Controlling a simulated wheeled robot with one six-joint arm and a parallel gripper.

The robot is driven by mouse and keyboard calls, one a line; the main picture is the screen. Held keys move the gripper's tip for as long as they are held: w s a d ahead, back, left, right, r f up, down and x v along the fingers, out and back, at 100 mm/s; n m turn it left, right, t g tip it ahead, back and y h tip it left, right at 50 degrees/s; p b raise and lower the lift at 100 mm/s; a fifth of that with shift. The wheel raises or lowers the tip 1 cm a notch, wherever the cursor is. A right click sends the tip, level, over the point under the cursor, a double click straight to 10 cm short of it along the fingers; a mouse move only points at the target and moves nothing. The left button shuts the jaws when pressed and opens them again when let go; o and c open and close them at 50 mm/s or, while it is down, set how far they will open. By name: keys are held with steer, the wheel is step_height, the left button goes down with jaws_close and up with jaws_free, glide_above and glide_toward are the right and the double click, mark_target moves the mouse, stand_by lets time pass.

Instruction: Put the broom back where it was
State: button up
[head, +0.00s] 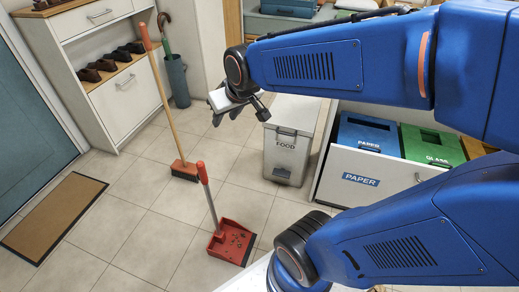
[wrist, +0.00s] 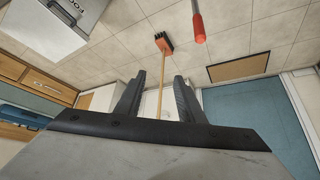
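The broom (head: 165,100) has a wooden handle with a red grip at the top and a red head with dark bristles on the floor. Its handle tilts toward the white shoe cabinet; I cannot tell whether it touches it. In the wrist view the broom (wrist: 166,43) appears upside down, its handle running down behind the gap between my fingers. My gripper (head: 240,110) is open and empty, to the right of the broom and apart from it in the head view. Both fingers of my gripper (wrist: 160,77) show spread apart in the wrist view.
A red dustpan (head: 231,243) with an upright handle stands on the floor in front. A grey food bin (head: 290,150) and a paper and glass bin drawer (head: 365,180) are at right. An umbrella stand (head: 177,82) is behind. A doormat (head: 55,215) lies at left.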

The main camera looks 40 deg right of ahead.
steer(key=s+f+g, duration=0.1)
steer(key=s, duration=1.5)
steer(key=shift+d+g, duration=0.35)
steer(key=shift+g, duration=0.05)
